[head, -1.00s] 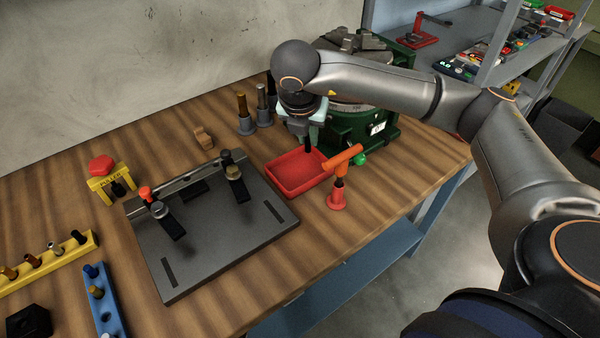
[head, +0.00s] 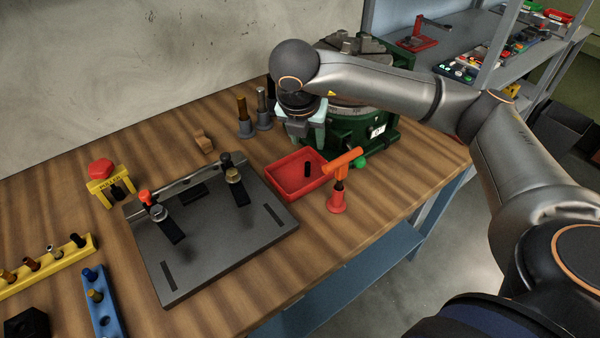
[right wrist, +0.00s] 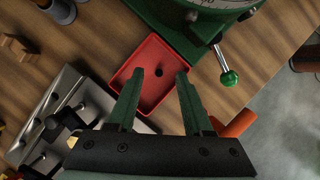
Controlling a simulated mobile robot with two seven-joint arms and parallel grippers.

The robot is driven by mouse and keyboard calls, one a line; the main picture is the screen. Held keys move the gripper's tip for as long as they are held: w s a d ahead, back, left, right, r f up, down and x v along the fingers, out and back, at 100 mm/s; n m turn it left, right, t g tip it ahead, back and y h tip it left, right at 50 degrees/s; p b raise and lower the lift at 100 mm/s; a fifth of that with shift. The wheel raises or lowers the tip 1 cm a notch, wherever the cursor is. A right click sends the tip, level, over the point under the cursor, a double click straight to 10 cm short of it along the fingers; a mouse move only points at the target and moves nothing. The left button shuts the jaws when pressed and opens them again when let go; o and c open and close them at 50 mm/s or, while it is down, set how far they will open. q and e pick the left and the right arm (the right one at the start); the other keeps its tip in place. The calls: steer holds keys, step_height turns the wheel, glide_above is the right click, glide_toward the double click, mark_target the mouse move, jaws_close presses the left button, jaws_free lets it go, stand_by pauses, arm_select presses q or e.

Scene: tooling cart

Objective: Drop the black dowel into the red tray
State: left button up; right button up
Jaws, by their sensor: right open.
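The black dowel (head: 307,170) is upright within the outline of the red tray (head: 283,187), below my right gripper (head: 303,138) and apart from it. I cannot tell whether it touches the tray floor. In the right wrist view the dowel (right wrist: 159,72) shows end-on as a small dark spot over the tray (right wrist: 152,100), between the spread fingertips of my right gripper (right wrist: 160,75). That gripper is open and empty, pointing down above the tray. My left gripper is not in view.
A green machine with a rotary table (head: 352,125) stands right behind the tray. An orange-handled tool on a red stand (head: 337,195) is at its right. A dark fixture plate (head: 215,235) lies to the left. Grey holders with pegs (head: 246,127) stand behind.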

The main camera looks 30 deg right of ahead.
steer(key=p+v, duration=0.1)
steer(key=v, duration=1)
steer(key=shift+a+r, duration=0.15)
steer(key=shift+r, duration=0.1)
steer(key=shift+s, duration=0.1)
